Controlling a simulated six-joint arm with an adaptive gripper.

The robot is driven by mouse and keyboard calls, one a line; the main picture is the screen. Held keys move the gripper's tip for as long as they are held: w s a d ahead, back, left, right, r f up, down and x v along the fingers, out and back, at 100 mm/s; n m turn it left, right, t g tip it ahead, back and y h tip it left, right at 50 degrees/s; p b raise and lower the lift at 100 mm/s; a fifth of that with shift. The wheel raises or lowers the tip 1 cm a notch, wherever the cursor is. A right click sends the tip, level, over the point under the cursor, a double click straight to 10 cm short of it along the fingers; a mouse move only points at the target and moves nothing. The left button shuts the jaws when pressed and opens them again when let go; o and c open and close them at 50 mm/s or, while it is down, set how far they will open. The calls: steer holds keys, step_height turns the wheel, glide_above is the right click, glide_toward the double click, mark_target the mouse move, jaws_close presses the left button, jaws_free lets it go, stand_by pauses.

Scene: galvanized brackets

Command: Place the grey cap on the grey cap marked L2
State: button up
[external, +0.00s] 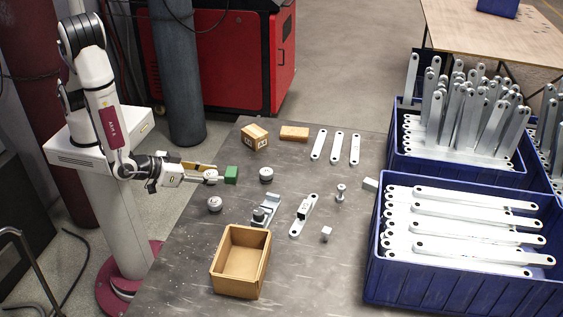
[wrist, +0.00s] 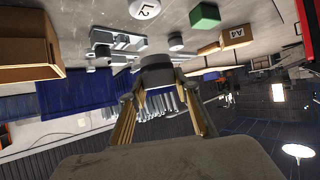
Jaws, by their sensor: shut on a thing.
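My gripper (external: 203,177) is shut on a grey cap (external: 211,175) and holds it above the left part of the table. In the wrist view, my gripper (wrist: 157,84) has the grey cap (wrist: 157,66) between its fingertips. The grey cap marked L2 (wrist: 145,9) lies on the table at the top edge of the wrist view, apart from the held cap. In the external view it appears to be the round cap (external: 215,205) just below my gripper, where its marking is too small to read.
Another round cap (external: 266,174) and a green block (external: 231,175) are close by. A wooden box (external: 239,262), metal brackets (external: 304,214) and a cardboard box (external: 254,137) stand on the table. Blue bins (external: 464,245) of metal bars are at the right.

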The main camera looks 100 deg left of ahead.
steer(key=shift+f, duration=1.3)
steer(key=shift+f, duration=2.1)
steer(key=shift+f, duration=0.1)
steer(key=o, duration=1.2)
steer(key=shift+v, duration=6.05)
steer(key=shift+w, duration=0.15)
